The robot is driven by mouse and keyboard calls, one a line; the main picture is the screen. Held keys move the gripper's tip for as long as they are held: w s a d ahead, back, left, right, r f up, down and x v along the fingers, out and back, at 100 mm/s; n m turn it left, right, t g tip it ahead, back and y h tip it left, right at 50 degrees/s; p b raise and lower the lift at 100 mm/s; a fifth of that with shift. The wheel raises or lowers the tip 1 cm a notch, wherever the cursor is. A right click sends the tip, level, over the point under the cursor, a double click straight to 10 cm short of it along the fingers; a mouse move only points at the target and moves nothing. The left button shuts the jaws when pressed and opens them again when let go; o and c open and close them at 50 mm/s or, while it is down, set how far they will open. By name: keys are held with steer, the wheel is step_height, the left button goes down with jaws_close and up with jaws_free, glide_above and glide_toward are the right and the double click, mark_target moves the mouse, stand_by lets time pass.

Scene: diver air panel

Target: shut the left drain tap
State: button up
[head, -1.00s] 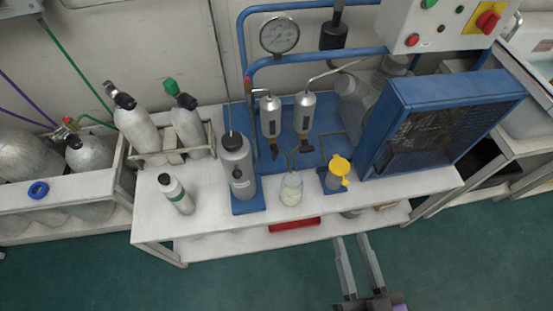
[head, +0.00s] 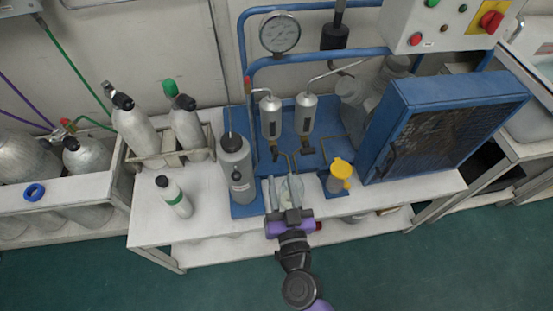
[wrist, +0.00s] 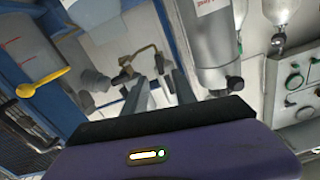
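Two silver canisters hang on the blue panel in the head view, the left one (head: 271,117) and the right one (head: 305,115). The left drain tap (head: 275,152) is a small dark handle under the left canister. The right drain tap (head: 306,147) is under the right one. My gripper (head: 284,184) is open, its fingers apart at the glass beaker (head: 290,187), below and in front of the left tap. In the wrist view the fingers (wrist: 156,86) point towards brass pipework (wrist: 145,56). Contact with the beaker cannot be told.
A grey cylinder (head: 236,170) stands just left of my gripper. A yellow-topped cup (head: 340,175) stands right of it, and a blue caged unit (head: 440,125) stands farther right. A small green-banded bottle (head: 174,196) is on the bench.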

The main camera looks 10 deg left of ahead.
mark_target(276, 158)
steer(key=b+x, duration=0.1)
steer(key=x, duration=0.6)
steer(key=shift+w, duration=0.25)
steer(key=shift+c, duration=0.4)
jaws_close()
